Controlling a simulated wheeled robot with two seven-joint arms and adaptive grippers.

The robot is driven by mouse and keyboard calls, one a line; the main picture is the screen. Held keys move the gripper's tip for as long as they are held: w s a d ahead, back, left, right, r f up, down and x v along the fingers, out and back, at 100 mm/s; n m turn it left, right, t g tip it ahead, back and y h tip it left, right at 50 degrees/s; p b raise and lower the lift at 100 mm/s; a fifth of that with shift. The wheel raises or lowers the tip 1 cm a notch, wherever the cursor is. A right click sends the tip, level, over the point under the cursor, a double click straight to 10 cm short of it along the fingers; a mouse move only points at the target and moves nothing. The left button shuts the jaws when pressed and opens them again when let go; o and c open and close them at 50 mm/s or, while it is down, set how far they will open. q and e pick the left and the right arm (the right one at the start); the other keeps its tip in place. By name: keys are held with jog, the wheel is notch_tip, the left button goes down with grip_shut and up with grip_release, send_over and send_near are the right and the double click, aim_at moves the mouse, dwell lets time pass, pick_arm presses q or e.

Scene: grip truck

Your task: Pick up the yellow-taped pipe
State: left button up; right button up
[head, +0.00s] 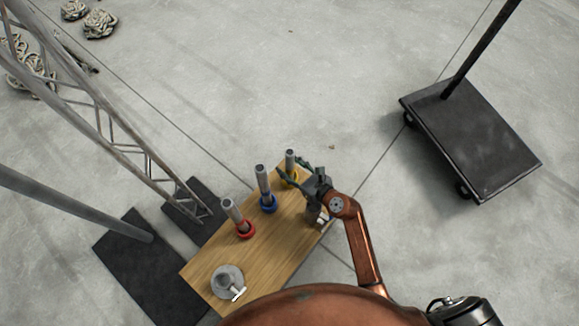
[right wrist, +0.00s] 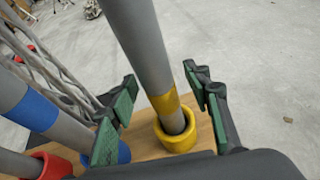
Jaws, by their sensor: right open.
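The yellow-taped pipe (head: 290,158) stands upright in a yellow ring holder (head: 290,180) at the far end of the wooden board. In the right wrist view the grey pipe (right wrist: 142,45) with its yellow tape band (right wrist: 164,102) rises between the green-padded fingers. My right gripper (head: 296,170) is open, with a finger on either side of the pipe and visible gaps to it. The yellow holder (right wrist: 178,140) sits below the fingers. My left gripper is not in view.
A blue-taped pipe (head: 262,178) and a red-taped pipe (head: 232,212) stand nearby in matching holders. A grey round-based object (head: 227,280) sits at the board's near end. Truss (head: 130,140) stands left; a black cart (head: 480,145) stands right on open floor.

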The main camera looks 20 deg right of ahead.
jog(key=shift+c, duration=0.4)
grip_shut()
jog(key=shift+r, duration=0.1)
